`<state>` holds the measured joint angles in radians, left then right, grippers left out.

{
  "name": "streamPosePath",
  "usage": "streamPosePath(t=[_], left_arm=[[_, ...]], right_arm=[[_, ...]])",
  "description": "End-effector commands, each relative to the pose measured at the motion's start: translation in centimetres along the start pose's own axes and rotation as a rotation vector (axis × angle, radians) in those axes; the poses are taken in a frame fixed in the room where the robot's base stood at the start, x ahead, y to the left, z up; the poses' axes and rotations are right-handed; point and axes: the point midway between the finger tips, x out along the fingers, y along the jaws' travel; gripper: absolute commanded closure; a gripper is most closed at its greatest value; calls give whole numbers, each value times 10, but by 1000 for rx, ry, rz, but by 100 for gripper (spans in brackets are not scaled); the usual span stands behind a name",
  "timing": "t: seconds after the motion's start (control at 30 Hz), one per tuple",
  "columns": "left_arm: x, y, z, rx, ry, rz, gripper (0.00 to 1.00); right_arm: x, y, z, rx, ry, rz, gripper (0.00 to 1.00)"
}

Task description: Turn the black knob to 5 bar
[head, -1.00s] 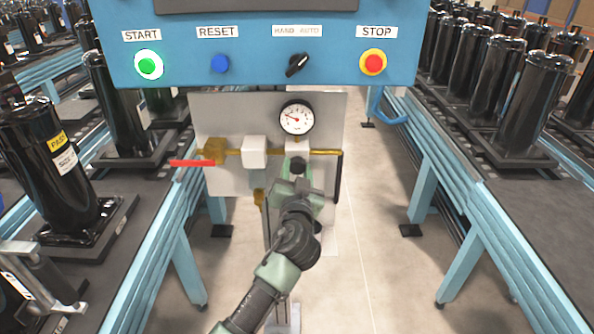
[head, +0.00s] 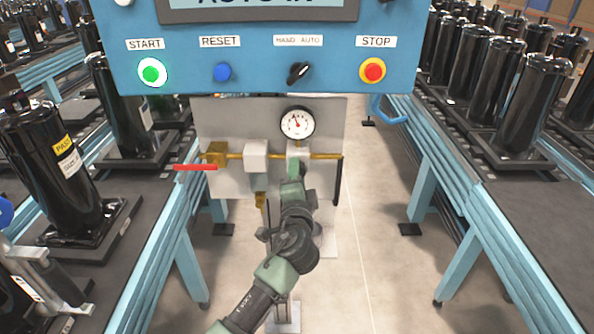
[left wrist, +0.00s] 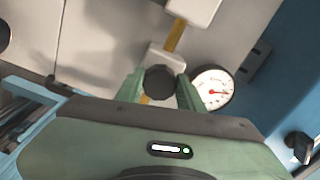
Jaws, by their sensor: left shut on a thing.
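The black knob (left wrist: 160,80) sits below the white regulator body, between the two green fingers of my left gripper (left wrist: 160,90), which is shut on it. In the head view my left gripper (head: 296,180) reaches up under the regulator (head: 297,149) and hides the knob. The round white pressure gauge (head: 297,123) is above the regulator. Its red needle points up and slightly left; the numbers are too small to read surely. The gauge also shows in the left wrist view (left wrist: 212,89), beside the right finger. My right gripper is not in view.
A brass pipe (head: 228,154) with a red lever (head: 195,167) runs left of the regulator on a grey plate (head: 225,110). The blue control panel (head: 250,85) overhangs above. Conveyors (head: 160,215) with black compressors (head: 45,170) flank both sides.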

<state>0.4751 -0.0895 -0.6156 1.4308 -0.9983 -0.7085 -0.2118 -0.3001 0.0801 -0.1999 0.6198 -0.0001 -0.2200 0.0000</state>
Motion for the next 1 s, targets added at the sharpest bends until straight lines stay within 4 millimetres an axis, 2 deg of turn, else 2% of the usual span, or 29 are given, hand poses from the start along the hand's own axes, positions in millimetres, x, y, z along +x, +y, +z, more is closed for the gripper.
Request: streamPosePath(t=[0.2,0.5,1.0], left_arm=[[0,-1,0,192,-1,3,100],[0,-1,0,385,-1,3,100],[0,0,0,482,-1,3,100]], right_arm=[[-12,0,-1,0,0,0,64],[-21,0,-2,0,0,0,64],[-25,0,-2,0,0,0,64]])
